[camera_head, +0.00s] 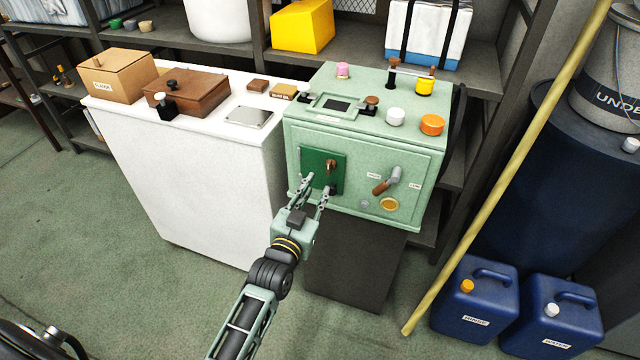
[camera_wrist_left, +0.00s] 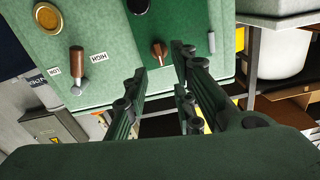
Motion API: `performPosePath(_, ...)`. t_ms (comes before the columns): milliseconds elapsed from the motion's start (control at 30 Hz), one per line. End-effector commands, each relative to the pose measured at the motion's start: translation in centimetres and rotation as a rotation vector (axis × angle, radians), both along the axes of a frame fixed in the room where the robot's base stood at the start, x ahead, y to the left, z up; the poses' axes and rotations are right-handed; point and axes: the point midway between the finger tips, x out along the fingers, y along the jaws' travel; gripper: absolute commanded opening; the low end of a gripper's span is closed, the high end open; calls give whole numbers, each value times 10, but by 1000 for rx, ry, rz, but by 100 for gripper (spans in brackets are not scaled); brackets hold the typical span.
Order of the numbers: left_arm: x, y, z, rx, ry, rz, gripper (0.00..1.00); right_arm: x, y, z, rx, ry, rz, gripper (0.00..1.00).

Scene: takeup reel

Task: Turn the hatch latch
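The pale green machine (camera_head: 300,140) stands at the end of the white counter. Its dark green square hatch (camera_head: 313,168) is flush with the front panel and looks closed. The small brown latch (camera_head: 330,165) sits near the hatch's right side; it also shows in the left wrist view (camera_wrist_left: 159,52), just ahead of the fingers. My left gripper (camera_head: 318,182) is in front of the hatch, just below the latch. In the wrist view its fingers (camera_wrist_left: 160,62) are spread, with nothing between them; the latch appears apart from them. My right gripper is out of view.
A brown-handled lever (camera_head: 382,186) and a gold knob (camera_head: 390,205) are right of the hatch. A yellow pole (camera_head: 510,165) leans at the right near blue jugs (camera_head: 478,300). Boxes and knobs cover the counter (camera_head: 190,130) and machine top. Floor at left is clear.

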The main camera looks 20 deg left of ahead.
Motion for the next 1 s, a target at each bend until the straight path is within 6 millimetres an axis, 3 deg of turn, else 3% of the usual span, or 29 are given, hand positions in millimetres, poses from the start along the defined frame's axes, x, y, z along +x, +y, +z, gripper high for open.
performPosePath(600,70,-3,-4,-1,1,-1,24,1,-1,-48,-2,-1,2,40)
performPosePath(1000,74,-3,-2,-1,4,0,24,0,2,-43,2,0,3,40)
